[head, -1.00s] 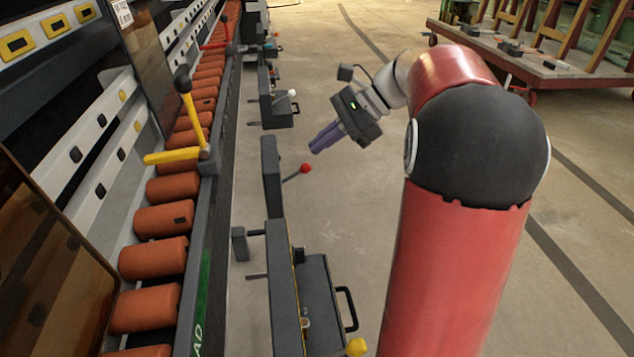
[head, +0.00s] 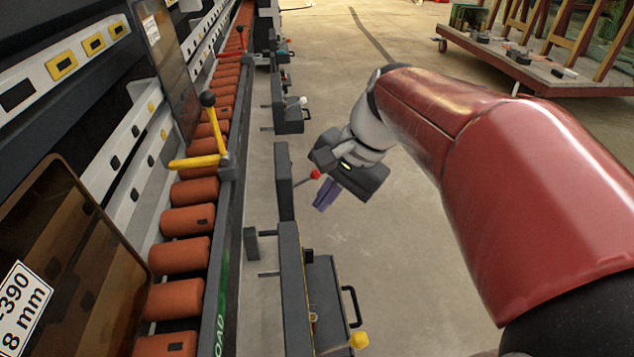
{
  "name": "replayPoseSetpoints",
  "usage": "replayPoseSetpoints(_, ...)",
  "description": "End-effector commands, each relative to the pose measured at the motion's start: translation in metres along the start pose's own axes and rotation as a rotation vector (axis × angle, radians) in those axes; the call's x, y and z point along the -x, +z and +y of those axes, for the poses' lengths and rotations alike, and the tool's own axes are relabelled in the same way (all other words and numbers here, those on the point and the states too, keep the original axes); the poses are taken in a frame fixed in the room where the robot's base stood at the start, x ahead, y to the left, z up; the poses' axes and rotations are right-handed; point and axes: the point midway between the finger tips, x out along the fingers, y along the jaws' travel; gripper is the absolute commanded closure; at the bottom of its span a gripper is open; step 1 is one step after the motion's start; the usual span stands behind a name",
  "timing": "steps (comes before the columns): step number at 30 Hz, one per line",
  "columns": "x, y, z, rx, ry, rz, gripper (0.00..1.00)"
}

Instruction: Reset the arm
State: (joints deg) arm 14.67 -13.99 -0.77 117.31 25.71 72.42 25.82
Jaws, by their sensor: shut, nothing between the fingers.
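My gripper (head: 323,197) shows in the middle of the head view, at the end of my red and grey arm. Its purple fingers are shut, with nothing held between them, and point down over the floor. In the picture it is just right of a red-knobbed lever (head: 314,175) on a dark upright panel (head: 284,181). I cannot tell whether the fingers touch the lever; they look apart from it. My arm reaches in from the lower right.
A washer with orange rollers (head: 187,219) and a yellow lever (head: 205,161) runs along the left. A dark box with a handle (head: 351,306) and yellow knob (head: 358,340) stands at the bottom. A cart (head: 535,70) stands at the back right. Open floor (head: 390,255) lies between.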

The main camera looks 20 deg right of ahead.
Motion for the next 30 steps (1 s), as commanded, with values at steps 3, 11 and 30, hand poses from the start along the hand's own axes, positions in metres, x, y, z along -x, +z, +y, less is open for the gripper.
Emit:
replayPoseSetpoints(3,0.000,0.002,0.001,0.013,0.004,0.007,1.00)
replayPoseSetpoints(11,0.000,0.002,0.001,0.013,0.004,0.007,1.00)
replayPoseSetpoints(30,-0.008,0.068,0.082,0.858,0.222,0.394,1.00)
